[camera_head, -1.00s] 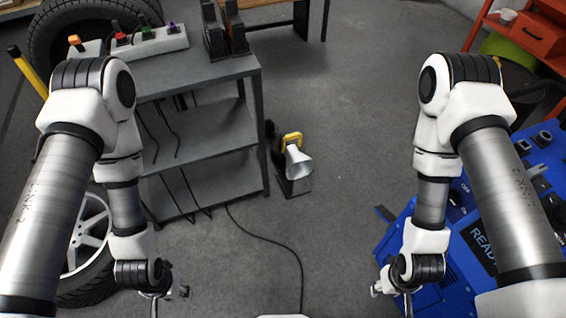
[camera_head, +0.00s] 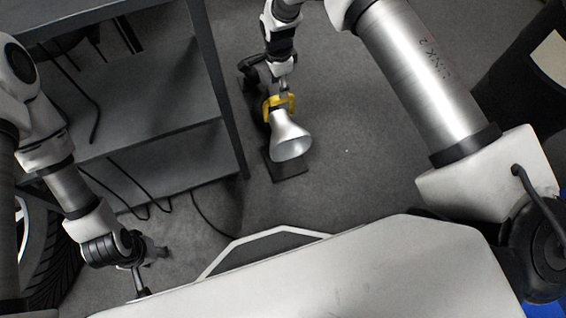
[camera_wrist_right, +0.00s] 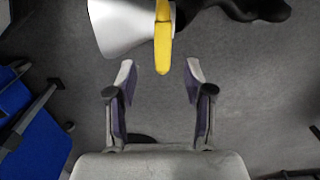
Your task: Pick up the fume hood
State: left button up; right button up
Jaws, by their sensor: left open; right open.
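The fume hood is a silver cone (camera_head: 290,138) with a yellow collar (camera_head: 279,104), on a dark stand with a flat base (camera_head: 291,168) on the floor. My right gripper (camera_head: 283,88) is at the collar, just behind the cone. The right wrist view shows its two fingers (camera_wrist_right: 160,75) open, with the yellow collar (camera_wrist_right: 163,40) in line with the gap just beyond the tips. The cone (camera_wrist_right: 118,27) shows left of the collar there. I cannot tell whether a finger touches it. My left gripper (camera_head: 150,266) is open and empty at lower left, away from the hood.
A grey shelf rack (camera_head: 160,115) stands close to the left of the hood, with black cables hanging from it. A tyre (camera_head: 50,250) is at lower left. Blue equipment (camera_wrist_right: 28,125) shows at the right wrist view's left. Floor right of the hood is clear.

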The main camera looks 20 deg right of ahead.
jog(key=shift+w+a+f+m, duration=0.2)
jog(key=shift+w+f+m, duration=0.1)
jog(key=shift+w+f, duration=0.1)
jog(key=f+b, duration=0.1)
jog(key=f, duration=0.2)
jog(key=f+b, duration=0.2)
jog(key=f, duration=0.1)
jog(key=shift+s+d+f, duration=0.2)
jog(key=shift+f, duration=0.2)
pick_arm(q)
notch_tip(320, 180, down, 4)
jog(key=shift+r, duration=0.25)
pick_arm(e)
jog(key=shift+r, duration=0.1)
grip_shut()
jog(key=shift+r, duration=0.1)
